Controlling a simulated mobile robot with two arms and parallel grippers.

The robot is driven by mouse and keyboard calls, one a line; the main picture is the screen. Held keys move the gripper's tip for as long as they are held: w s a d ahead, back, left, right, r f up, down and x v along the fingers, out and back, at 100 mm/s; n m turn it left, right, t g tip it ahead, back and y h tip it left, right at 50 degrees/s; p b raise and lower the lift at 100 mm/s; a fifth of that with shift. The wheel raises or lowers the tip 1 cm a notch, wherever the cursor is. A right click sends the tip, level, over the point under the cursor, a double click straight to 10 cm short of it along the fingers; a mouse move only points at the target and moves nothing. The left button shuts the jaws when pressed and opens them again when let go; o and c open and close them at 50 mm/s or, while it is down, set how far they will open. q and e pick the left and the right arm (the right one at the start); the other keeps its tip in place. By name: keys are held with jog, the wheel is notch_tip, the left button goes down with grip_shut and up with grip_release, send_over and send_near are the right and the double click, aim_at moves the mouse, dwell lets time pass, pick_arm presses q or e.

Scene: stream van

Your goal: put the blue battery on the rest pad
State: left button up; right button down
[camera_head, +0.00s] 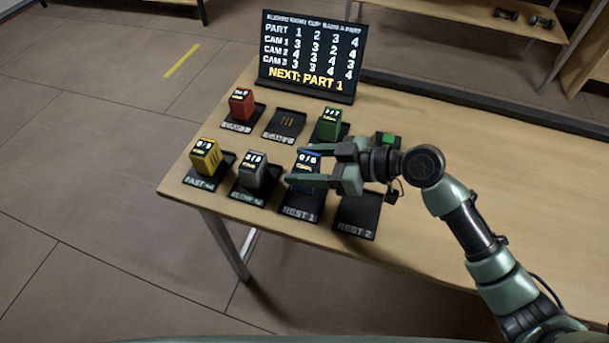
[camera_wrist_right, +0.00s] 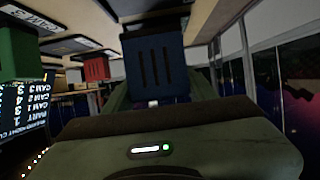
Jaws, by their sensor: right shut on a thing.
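The blue battery (camera_head: 308,160), with a "0/6" label, is between the fingers of my right gripper (camera_head: 297,172). The gripper is shut on it and partly hides it. The battery also shows in the right wrist view (camera_wrist_right: 153,62), with a dark pad close to its far end. In the head view it is over or on the pad marked REST 1 (camera_head: 301,208). I cannot tell whether its base touches the pad. The pad marked REST 2 (camera_head: 357,218) is empty, just to the right. My left gripper is not in view.
A yellow battery (camera_head: 206,157) and a grey battery (camera_head: 256,172) stand on pads left of my gripper. Red (camera_head: 241,104) and green (camera_head: 329,124) batteries stand behind, with an empty pad (camera_head: 284,126) between them. A display board (camera_head: 311,52) stands at the back.

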notch_tip(320, 180, down, 4)
jog(key=shift+f, duration=0.1)
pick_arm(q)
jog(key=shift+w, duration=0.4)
pick_arm(e)
jog(key=shift+f, duration=0.1)
jog(key=shift+f+b, duration=0.15)
jog(key=shift+b, duration=0.15)
jog(key=shift+c, duration=2.4)
grip_release()
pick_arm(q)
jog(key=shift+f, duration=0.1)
